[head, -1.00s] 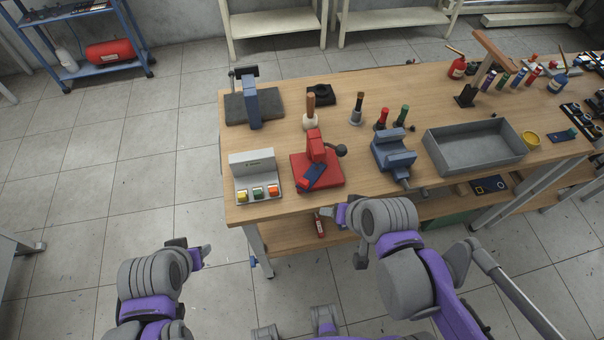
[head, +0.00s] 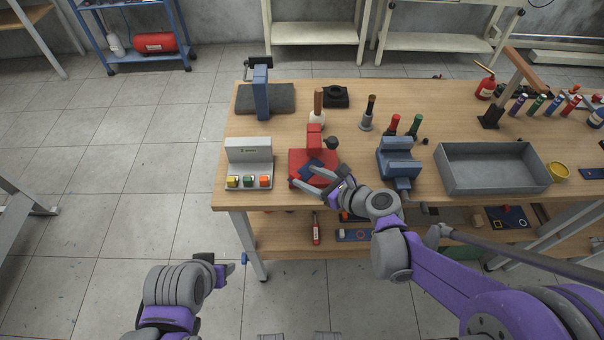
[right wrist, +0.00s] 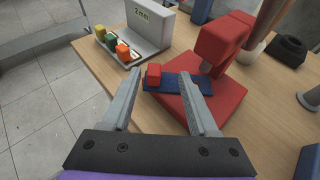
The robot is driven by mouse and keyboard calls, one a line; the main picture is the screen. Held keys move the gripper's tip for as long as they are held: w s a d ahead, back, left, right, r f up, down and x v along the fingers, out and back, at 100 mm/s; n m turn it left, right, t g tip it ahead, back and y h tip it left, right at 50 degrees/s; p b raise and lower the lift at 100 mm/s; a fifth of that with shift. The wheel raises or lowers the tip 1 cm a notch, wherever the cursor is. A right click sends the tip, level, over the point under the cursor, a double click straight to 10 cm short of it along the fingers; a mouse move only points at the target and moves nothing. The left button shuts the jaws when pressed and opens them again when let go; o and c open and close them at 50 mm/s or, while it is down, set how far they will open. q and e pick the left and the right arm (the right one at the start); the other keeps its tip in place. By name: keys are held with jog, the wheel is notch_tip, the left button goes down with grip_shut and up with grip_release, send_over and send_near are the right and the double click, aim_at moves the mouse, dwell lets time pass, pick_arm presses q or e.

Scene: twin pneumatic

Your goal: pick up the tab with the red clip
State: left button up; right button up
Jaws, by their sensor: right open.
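The tab (right wrist: 180,84) is a dark blue strip with a red clip (right wrist: 153,75) at one end. It lies on the red base of a press-like fixture (right wrist: 232,105); part of the tab (head: 312,166) also shows in the head view. My right gripper (head: 303,176) is open and empty. In the right wrist view its two fingers (right wrist: 160,72) point toward the tab, with the clip between their tips in the picture; contact cannot be told. My left gripper (head: 218,270) hangs off the table at lower left, its jaw state unclear.
A grey box (head: 249,155) with coloured blocks stands left of the fixture. A blue-grey vise (head: 399,160) stands right of it, then a grey tray (head: 492,168). Upright tools (head: 367,115) stand behind. The table's front edge is close.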

aim_at(297, 176)
jog(key=x, duration=0.6)
jog(key=shift+s+a+f, duration=0.1)
jog(key=shift+s+a, duration=0.1)
jog(key=shift+s, duration=0.15)
grip_shut()
